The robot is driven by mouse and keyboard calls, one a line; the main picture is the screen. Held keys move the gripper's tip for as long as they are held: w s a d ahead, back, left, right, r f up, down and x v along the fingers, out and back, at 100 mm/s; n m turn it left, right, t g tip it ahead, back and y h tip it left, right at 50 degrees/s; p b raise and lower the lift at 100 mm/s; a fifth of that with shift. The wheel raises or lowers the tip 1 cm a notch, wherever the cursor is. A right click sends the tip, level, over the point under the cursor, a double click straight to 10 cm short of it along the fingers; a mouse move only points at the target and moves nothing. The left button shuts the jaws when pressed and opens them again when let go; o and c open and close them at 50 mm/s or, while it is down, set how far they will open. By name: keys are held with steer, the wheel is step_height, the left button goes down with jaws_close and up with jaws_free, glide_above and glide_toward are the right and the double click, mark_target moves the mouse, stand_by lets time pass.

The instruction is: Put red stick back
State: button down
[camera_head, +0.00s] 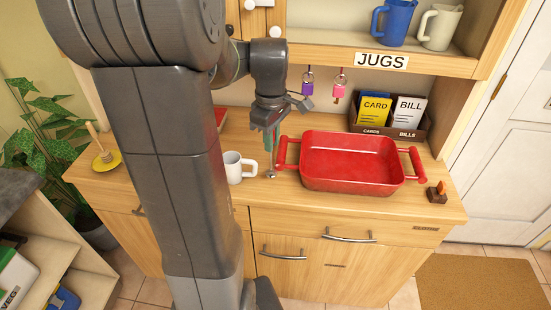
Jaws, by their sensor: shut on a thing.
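My gripper (267,125) points down above the wooden counter, left of the red tray. It is shut on a thin upright tool with a green handle (269,146) and a metal lower part (271,172). The tool's lower end is close to the counter; I cannot tell if it touches. I see no clear red stick. A small orange-red piece (440,187) stands in a dark wooden block (436,196) at the counter's right end.
The red tray (350,186) has two handles. A white mug (232,167) stands close left of the tool. A yellow disc with a peg (106,161) is far left. A card box (421,132) stands behind. Keys (307,87) hang under the JUGS shelf (330,62).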

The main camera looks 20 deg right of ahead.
glide_above(272, 172)
steer(key=shift+w+f, duration=0.1)
steer(key=shift+f, duration=2.1)
steer(key=shift+f, duration=0.2)
steer(key=c, duration=1.4)
jaws_free()
steer(key=shift+o, duration=0.2)
steer(key=shift+r, duration=0.1)
step_height(272, 172, up, 12)
steer(key=shift+r, duration=0.1)
